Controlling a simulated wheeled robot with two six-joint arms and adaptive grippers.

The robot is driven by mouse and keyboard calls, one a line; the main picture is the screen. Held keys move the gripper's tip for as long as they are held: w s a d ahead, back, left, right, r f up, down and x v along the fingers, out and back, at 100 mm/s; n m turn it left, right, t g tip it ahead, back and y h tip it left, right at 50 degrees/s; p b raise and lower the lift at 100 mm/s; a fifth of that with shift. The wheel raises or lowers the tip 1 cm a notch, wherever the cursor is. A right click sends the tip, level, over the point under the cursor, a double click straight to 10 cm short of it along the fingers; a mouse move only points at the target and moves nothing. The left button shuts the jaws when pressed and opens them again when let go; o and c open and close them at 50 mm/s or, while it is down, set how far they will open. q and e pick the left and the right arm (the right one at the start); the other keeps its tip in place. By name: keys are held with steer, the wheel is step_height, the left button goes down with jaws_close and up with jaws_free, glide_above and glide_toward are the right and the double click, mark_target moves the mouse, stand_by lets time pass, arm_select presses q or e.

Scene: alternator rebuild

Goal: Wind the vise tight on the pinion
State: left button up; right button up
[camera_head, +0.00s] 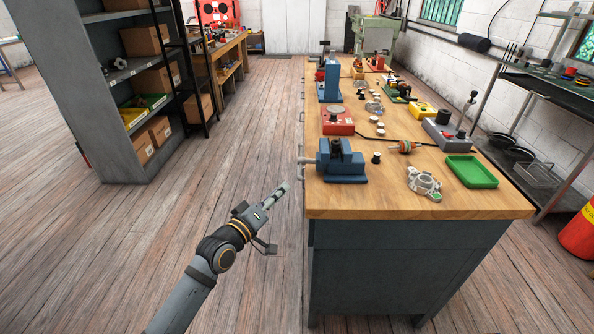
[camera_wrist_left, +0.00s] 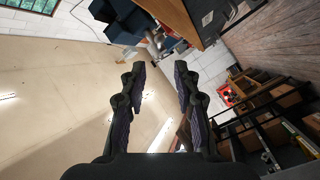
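The blue vise (camera_head: 345,165) stands at the near left corner of the wooden workbench. Its grey screw end and handle (camera_head: 305,161) stick out past the bench's left edge. A small dark part (camera_head: 334,147) shows at the jaws; I cannot tell whether it is the pinion or how tightly it is held. My left gripper (camera_head: 285,186) is left of the bench, short of the handle and apart from it. In the left wrist view its fingers (camera_wrist_left: 160,66) are spread with nothing between them. The vise (camera_wrist_left: 128,25) is beyond them at the top. My right gripper is out of view.
On the bench (camera_head: 390,203) are a small black piece (camera_head: 376,157), a metal housing (camera_head: 424,183), a green tray (camera_head: 471,171) and a red box (camera_head: 338,121). A blue press (camera_head: 330,82) stands farther back. The floor left of the bench is clear up to the shelves (camera_head: 125,90).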

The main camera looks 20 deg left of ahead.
mark_target(302, 161)
arm_select(q)
steer(key=b+x, duration=0.1)
steer(key=x, duration=0.9)
jaws_close()
